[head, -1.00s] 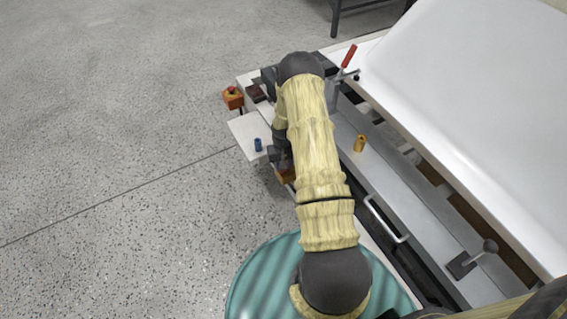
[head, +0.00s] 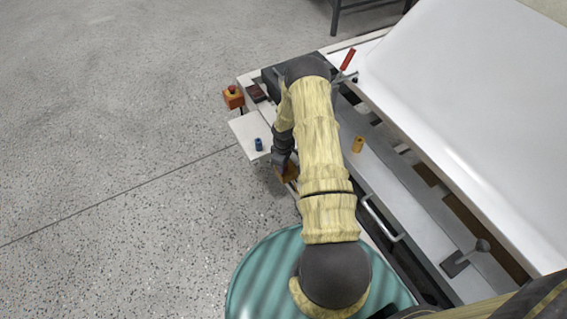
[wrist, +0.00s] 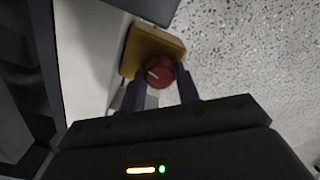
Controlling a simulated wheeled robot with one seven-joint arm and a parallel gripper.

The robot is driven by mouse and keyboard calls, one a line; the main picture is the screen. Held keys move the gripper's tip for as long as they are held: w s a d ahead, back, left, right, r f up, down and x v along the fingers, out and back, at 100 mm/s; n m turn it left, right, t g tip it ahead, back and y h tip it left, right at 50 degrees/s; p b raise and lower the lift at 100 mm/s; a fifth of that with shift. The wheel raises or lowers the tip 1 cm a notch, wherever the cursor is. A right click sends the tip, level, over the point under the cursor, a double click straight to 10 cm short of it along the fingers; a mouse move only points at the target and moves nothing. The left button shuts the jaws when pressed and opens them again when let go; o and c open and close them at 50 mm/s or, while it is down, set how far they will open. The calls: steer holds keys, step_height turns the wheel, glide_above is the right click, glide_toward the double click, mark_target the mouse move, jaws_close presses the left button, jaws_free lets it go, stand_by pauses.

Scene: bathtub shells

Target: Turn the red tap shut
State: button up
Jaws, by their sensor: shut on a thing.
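The red tap (wrist: 160,72) is a round red knob with a pale mark on its face. It sits against a yellow-orange block (wrist: 150,45) in the wrist view. My gripper (wrist: 161,84) has one dark finger on each side of the knob and is shut on it. In the head view the orange block (head: 290,172) shows partly, low beside the bench. My gripper (head: 281,168) is next to it there, and the knob itself is hidden.
A white side shelf (head: 246,128) carries a blue cylinder (head: 258,144) close to my wrist. An orange box with a red button (head: 233,97) is beyond it. A teal round top (head: 250,280) is in front.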

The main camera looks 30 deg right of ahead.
steer(key=shift+d+n, duration=0.15)
steer(key=shift+n, duration=1.35)
steer(key=o, duration=1)
steer(key=shift+r, duration=0.1)
step_height(320, 180, up, 17)
steer(key=p, duration=0.3)
steer(key=shift+r+p, duration=0.1)
steer(key=shift+p, duration=0.2)
steer(key=shift+r, duration=0.1)
